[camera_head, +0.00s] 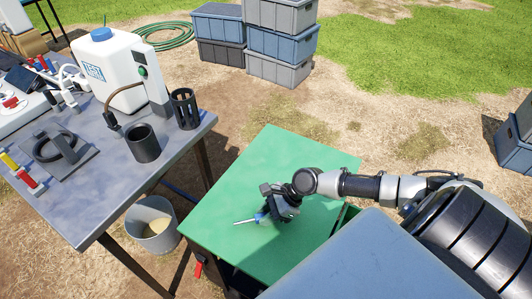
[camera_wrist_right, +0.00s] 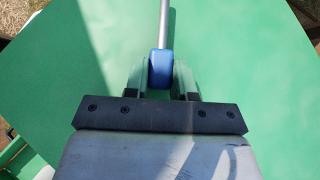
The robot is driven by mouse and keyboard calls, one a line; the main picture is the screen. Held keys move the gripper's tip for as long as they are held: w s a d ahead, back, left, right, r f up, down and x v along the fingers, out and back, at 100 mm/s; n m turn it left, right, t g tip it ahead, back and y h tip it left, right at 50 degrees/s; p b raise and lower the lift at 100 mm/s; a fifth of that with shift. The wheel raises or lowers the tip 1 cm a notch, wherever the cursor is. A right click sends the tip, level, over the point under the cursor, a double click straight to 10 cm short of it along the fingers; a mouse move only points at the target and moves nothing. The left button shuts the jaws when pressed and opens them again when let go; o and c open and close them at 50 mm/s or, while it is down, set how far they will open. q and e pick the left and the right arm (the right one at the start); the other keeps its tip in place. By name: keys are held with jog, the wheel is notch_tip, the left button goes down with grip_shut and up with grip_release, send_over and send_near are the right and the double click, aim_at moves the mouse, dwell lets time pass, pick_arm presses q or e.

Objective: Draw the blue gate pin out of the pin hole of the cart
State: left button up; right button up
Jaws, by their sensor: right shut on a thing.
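My right gripper (camera_head: 264,214) is over the green top of the cart (camera_head: 268,150). It is shut on the blue handle of the gate pin (camera_head: 259,218). The pin's thin metal shaft points left in the head view, over the green top. In the right wrist view, the blue handle (camera_wrist_right: 160,66) sits between the two fingertips (camera_wrist_right: 159,82), with the grey shaft running up away from them. I see no hole around the visible shaft. I cannot tell the pin's height above the top. My left gripper is not in view.
A grey table (camera_head: 95,205) at left holds a white jug (camera_head: 110,70), a dark cup (camera_head: 142,143) and a slotted black holder (camera_head: 184,108). A bucket (camera_head: 153,225) stands between table and cart. Stacked crates (camera_head: 275,42) stand behind. Much of the green top is clear.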

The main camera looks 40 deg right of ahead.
jog(key=shift+s+f, duration=0.15)
jog(key=shift+f, duration=0.15)
jog(key=shift+s+f+b, duration=0.3)
jog(key=shift+s+f, duration=0.1)
jog(key=shift+f, duration=0.15)
jog(key=o, duration=0.9)
jog(key=shift+w+f, duration=0.15)
jog(key=shift+d+r, duration=0.3)
jog(key=shift+r, duration=0.15)
jog(key=v, duration=0.6)
jog(key=w+v, duration=0.1)
jog(key=v, duration=0.3)
jog(key=shift+a+r, duration=0.2)
jog(key=shift+r, duration=0.1)
jog(key=shift+d+r, duration=0.3)
jog(key=shift+r, duration=0.2)
